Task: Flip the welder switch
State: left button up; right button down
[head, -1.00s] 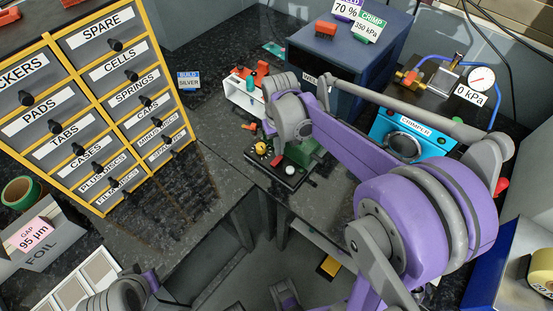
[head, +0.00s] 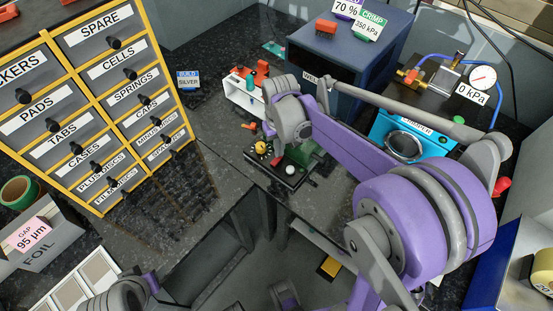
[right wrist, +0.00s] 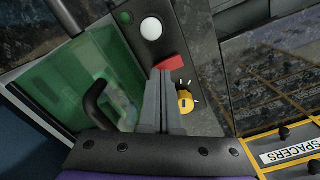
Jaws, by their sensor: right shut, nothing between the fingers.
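The dark blue welder (head: 335,62) stands at the back in the head view. In front of it is a small black control panel (head: 292,180) with a yellow knob (head: 261,147), a white round button (head: 290,169) and a small red switch (head: 277,160). The right wrist view shows the red switch (right wrist: 169,63), white button (right wrist: 151,29) and yellow knob (right wrist: 185,103) close up. My right gripper (right wrist: 163,76) is shut and empty, its tips at the red switch; I cannot tell whether they touch. In the head view my right wrist partly covers the fingers. My left gripper is not clearly in view.
A white box with orange and teal parts (head: 240,98) stands left of the panel. A drawer cabinet (head: 100,100) fills the left. Dark counter between cabinet and panel is clear.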

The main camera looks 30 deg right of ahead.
jog(key=shift+f+b, duration=0.3)
jog(key=shift+f, duration=0.15)
jog(key=shift+r, duration=0.1)
jog(key=shift+r+p, duration=2.4)
jog(key=shift+r, duration=1.05)
